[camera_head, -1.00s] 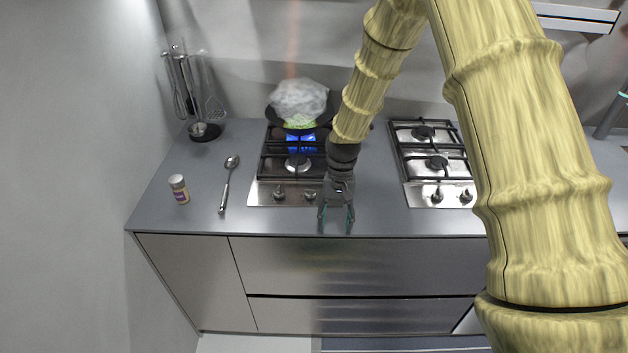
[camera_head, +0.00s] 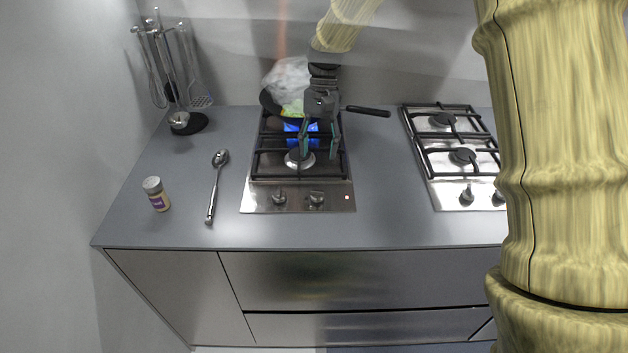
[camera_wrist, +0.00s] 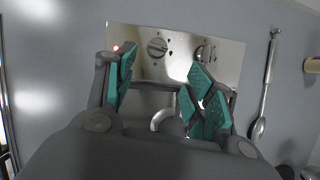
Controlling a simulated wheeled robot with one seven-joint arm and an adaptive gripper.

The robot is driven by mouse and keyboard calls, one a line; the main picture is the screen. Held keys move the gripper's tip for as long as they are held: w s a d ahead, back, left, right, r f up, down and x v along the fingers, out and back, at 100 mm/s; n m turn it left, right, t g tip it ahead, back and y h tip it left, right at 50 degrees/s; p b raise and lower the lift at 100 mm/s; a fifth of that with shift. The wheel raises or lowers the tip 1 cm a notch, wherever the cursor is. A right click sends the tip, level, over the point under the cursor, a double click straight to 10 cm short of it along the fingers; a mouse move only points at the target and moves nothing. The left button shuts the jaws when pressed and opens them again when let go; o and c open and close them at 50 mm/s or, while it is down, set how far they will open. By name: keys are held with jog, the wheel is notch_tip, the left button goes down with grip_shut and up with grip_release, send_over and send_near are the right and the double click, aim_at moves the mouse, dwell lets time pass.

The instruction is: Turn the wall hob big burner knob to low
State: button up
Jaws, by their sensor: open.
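The wall hob (camera_head: 346,200) is the left one, with two knobs on its front strip. The left knob (camera_head: 279,197) has its grip upright; the right knob (camera_head: 316,198) looks turned sideways. In the wrist view the right knob (camera_wrist: 157,47) shows beyond and between my fingers, and the left knob (camera_wrist: 203,53) is partly behind a finger. Blue flame burns at the rear burner under a pan (camera_head: 368,111). My gripper (camera_head: 320,152) is open and empty above the hob, fingers down, apart from both knobs. Which knob serves the big burner I cannot tell.
A utensil stand (camera_head: 188,124) is at the back left. A second hob (camera_head: 455,158) is on the right. The counter between the hobs is clear.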

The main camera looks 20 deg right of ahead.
aim_at(318, 191)
jog(key=p+x, duration=0.1)
jog(key=x, duration=0.5)
jog(key=shift+d+f+p, duration=0.15)
jog(key=shift+f+p, duration=0.2)
jog(key=shift+f, duration=0.05)
jog(key=shift+s+f+p, duration=0.3)
jog(key=shift+s+f, duration=0.6)
jog(key=shift+w+a+f, duration=0.15)
jog(key=shift+a+f, duration=0.15)
jog(key=shift+f, duration=0.25)
jog(key=shift+r, duration=0.1)
